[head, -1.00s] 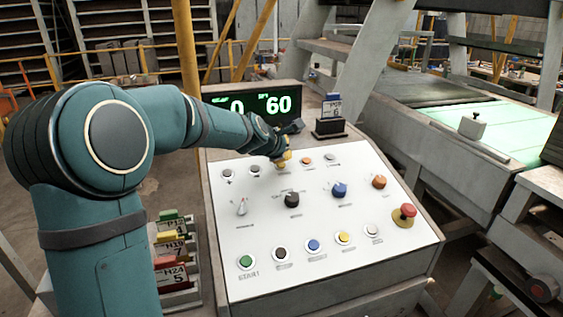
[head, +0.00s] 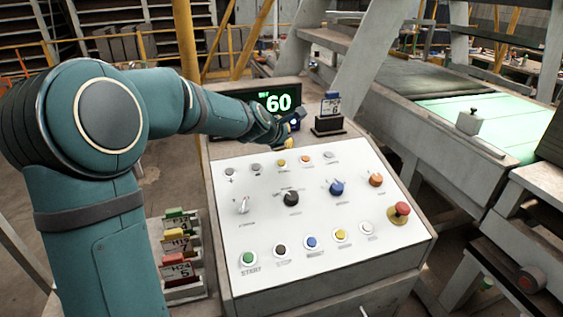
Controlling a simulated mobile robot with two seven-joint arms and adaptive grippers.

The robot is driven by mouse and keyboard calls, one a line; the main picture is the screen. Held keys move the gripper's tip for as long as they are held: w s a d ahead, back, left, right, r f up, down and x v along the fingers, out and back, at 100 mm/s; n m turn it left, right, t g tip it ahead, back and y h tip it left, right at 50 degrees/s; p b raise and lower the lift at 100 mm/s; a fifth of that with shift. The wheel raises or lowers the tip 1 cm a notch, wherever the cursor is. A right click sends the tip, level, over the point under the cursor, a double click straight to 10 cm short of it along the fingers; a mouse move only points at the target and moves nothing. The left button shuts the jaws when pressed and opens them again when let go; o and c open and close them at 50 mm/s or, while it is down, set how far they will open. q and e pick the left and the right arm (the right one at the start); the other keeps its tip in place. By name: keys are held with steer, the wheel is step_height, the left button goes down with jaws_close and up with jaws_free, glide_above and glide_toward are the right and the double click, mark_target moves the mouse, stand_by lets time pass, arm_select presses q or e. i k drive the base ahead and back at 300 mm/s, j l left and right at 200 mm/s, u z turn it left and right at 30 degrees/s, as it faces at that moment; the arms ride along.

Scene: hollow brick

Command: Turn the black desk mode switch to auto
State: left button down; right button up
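The black desk mode switch (head: 291,198) is a round knob in the middle of the white sloping desk panel. Small markings sit at its upper left, too small to read, and I cannot tell which position it points to. My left arm comes in from the left, and its gripper (head: 291,132) is above the panel's top edge, in front of the display. It is clear of the black switch. A dark part and a yellow part show at its end, but whether the fingers are open is unclear. My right gripper is out of view.
A blue knob (head: 337,188), an orange knob (head: 376,180) and a red mushroom button (head: 401,209) are right of the switch. A silver toggle (head: 242,205) is left. Buttons line the panel's top and bottom. The green-digit display (head: 278,102) is partly covered by my arm.

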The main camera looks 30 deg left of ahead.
mark_target(291, 197)
steer(key=k+l, duration=0.8)
steer(key=k, duration=0.05)
